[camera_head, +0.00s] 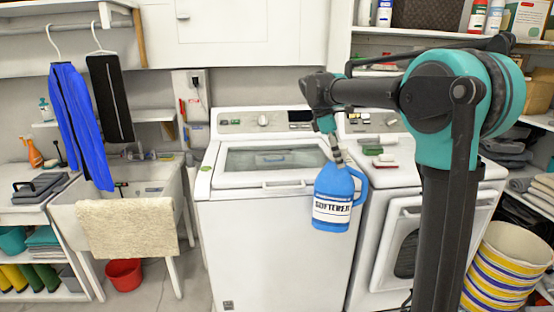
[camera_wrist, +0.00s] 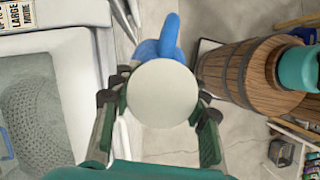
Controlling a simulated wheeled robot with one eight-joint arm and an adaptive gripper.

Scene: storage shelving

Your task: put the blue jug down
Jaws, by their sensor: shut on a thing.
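The blue jug (camera_head: 330,183) has a white label reading roughly "SOFTENER" and a handle on its right side. It hangs nearly upright in front of the washer and dryer. My gripper (camera_head: 337,154) is above it, shut on its top. In the wrist view my gripper (camera_wrist: 162,97) has its fingers on either side of a round, pale cap (camera_wrist: 162,92). Part of the blue jug (camera_wrist: 172,38) shows beyond the cap; the rest is hidden under it.
A top-loading washer (camera_head: 265,185) and a front-loading dryer (camera_head: 395,180) stand behind the jug. Small items lie on the dryer top. A red bucket (camera_head: 124,273) and a striped basket (camera_head: 505,268) stand on the floor.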

